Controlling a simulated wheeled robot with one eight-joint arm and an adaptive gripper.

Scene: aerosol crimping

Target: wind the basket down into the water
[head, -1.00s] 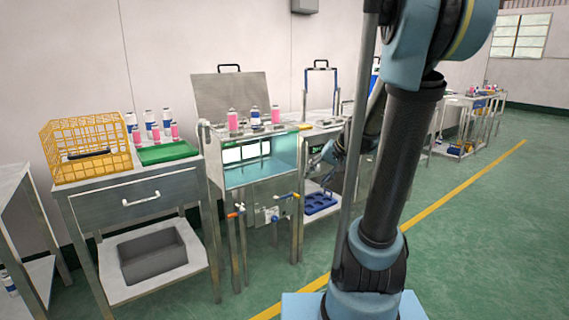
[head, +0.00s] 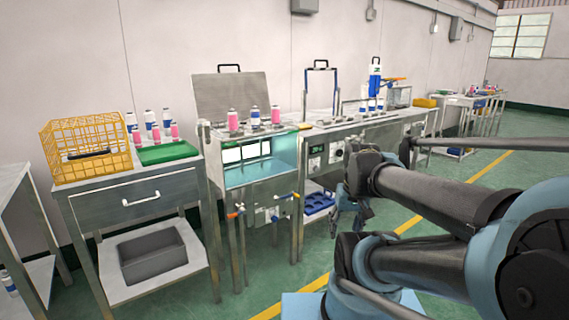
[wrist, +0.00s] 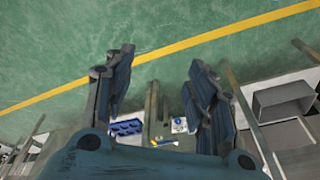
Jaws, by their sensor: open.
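The water tank (head: 232,178) is a steel cabinet with a lit front window in the head view, its lid (head: 228,97) raised behind it. Pink and white cans (head: 255,117) stand at its top; I cannot make out the basket under them. A yellow wire basket (head: 62,150) stands on the left table. My gripper (wrist: 160,88) is open and empty, fingers wide apart. In the head view it hangs right of the tank, clear of the handles, partly hidden by my arm.
A grey bin (head: 152,256) sits on the left table's lower shelf. A blue tray (head: 318,204) lies on a low shelf right of the tank. A workbench (head: 345,127) with equipment runs along the wall to the right. The green floor in front is clear.

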